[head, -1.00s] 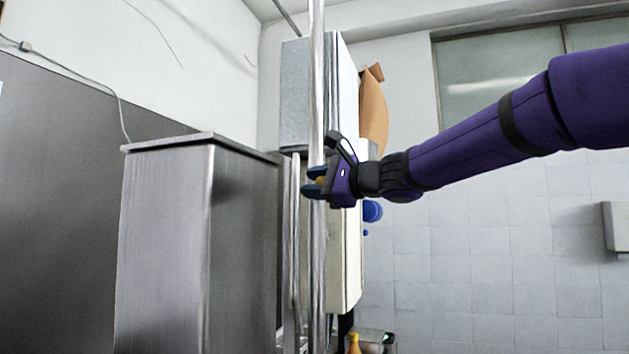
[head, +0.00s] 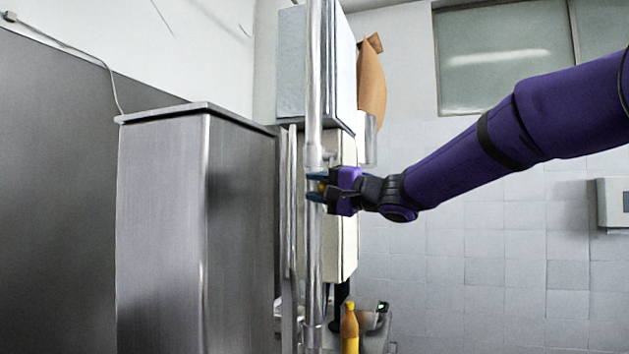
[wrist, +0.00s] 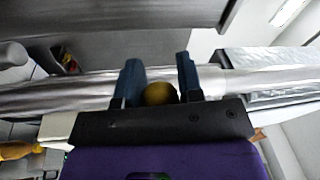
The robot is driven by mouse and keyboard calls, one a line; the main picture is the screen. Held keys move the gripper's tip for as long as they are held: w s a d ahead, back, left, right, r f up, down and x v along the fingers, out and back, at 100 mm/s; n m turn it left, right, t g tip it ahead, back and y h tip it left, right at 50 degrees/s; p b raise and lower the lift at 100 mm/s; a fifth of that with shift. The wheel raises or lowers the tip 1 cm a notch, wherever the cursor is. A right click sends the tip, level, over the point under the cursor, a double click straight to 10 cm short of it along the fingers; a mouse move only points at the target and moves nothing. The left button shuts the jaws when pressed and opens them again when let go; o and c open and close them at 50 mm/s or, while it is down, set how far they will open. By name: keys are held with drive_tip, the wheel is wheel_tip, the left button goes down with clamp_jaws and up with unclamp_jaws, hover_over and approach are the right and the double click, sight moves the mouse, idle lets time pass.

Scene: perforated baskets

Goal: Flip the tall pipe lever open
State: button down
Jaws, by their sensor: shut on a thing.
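The tall pipe (head: 314,95) stands upright as a shiny metal tube in the middle of the head view. In the wrist view the pipe (wrist: 55,95) runs across the picture, behind my fingers. My gripper (head: 318,187) is at the pipe at mid-height, reaching in from the right. Its two dark blue fingers (wrist: 160,82) are shut on a rounded yellow-brown piece, the lever end (wrist: 159,94), which also shows as a small spot in the head view (head: 322,187). The rest of the lever is hidden by the gripper and pipe.
A metal cabinet (head: 160,230) stands close on the left. A pale box-like unit (head: 345,75) is behind the pipe. A yellow-brown bottle (head: 350,330) stands low near the pipe's foot. The tiled wall (head: 480,260) on the right leaves open room below my arm.

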drive_tip(key=shift+w+d+f+n, duration=0.2)
drive_tip(key=shift+w+f+n, duration=0.05)
drive_tip(key=shift+w+n, duration=0.15)
drive_tip(key=c, duration=0.8)
unclamp_jaws()
drive_tip(key=shift+s+d, duration=0.1)
drive_tip(key=shift+d, duration=0.05)
drive_tip(key=v, duration=1)
drive_tip(key=shift+d, duration=0.25)
